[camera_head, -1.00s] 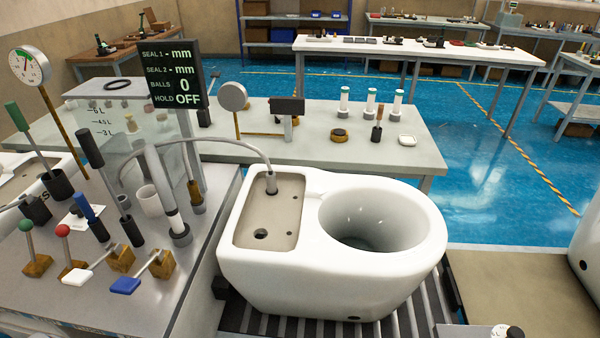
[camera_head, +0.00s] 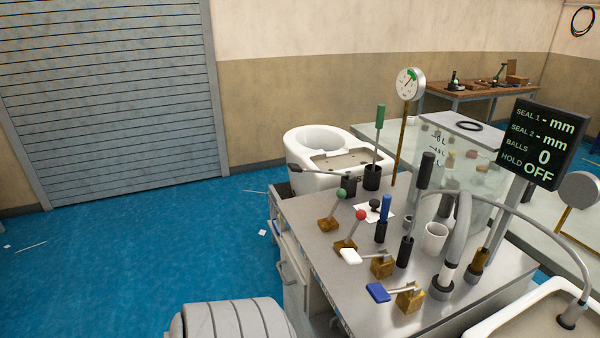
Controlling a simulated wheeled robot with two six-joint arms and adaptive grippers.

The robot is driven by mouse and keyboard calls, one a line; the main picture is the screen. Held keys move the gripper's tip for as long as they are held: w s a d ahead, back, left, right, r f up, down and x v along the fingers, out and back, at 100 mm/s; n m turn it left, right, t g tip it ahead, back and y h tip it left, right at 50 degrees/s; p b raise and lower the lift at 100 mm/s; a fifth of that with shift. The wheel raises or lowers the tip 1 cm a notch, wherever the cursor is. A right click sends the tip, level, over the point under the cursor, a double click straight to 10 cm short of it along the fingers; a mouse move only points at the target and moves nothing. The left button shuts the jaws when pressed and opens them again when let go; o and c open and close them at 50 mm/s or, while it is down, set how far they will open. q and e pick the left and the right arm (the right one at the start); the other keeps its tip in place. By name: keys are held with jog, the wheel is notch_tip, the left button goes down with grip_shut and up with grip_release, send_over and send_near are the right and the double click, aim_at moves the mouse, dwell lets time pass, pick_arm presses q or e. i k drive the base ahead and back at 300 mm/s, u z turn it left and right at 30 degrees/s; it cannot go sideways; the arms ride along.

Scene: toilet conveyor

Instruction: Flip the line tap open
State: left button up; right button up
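Two brass taps with flat lever handles stand near the front edge of the grey bench (camera_head: 455,315). One has a white handle (camera_head: 350,256), the other a blue handle (camera_head: 378,292); both handles point left from their brass blocks. Behind them a red-knobbed lever (camera_head: 361,215) and a green-knobbed lever (camera_head: 341,193) tilt up from brass blocks. I cannot tell from labels which is the line tap. Neither of my grippers is in view, and nothing touches the taps.
Tall levers with green (camera_head: 380,118) and black (camera_head: 425,170) grips, a white cup (camera_head: 435,238) and a curved hose pipe (camera_head: 462,225) crowd the bench. A display (camera_head: 540,143) reads HOLD OFF, BALLS 0. A toilet (camera_head: 320,160) stands behind. Blue floor (camera_head: 130,250) at left is mostly clear.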

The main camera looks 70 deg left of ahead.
aim_at(340, 193)
jog(key=u, duration=2.25)
jog(key=k, duration=0.75)
jog(key=u, duration=0.65)
jog(key=k, duration=0.6)
jog(key=u, duration=0.3)
jog(key=i, duration=1.05)
jog(key=z, duration=0.5)
jog(key=i, duration=0.85)
jog(key=z, duration=1.4)
jog(key=i, duration=0.6)
jog(key=z, duration=0.6)
